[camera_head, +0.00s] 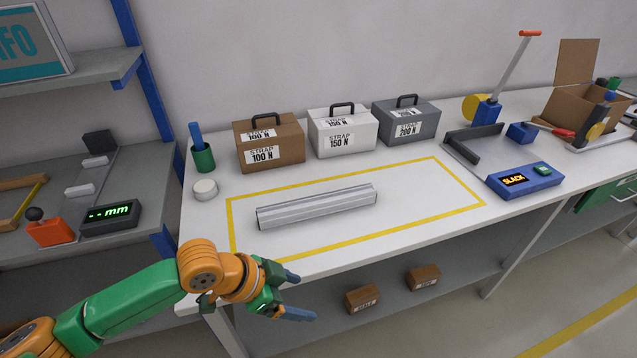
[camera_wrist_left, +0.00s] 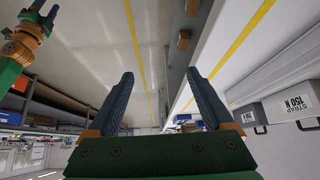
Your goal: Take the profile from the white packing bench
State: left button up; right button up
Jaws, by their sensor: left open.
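The profile (camera_head: 318,206), a long ribbed silver-grey bar, lies on the white packing bench (camera_head: 420,215) inside a yellow-outlined rectangle. My left gripper (camera_head: 300,297) is open and empty, in front of the bench's front edge, below and left of the profile and apart from it. Its two blue fingers also show spread in the left wrist view (camera_wrist_left: 158,75), with nothing between them.
Brown (camera_head: 270,143), white (camera_head: 343,131) and grey (camera_head: 407,121) strap cases stand along the back. A green cup (camera_head: 203,158) and white mug (camera_head: 205,190) stand left. A blue SLACK device (camera_head: 525,181) lies right. Small boxes (camera_head: 362,299) sit on the lower shelf. The rectangle is otherwise clear.

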aim_at(283, 213)
jog(key=i, duration=1)
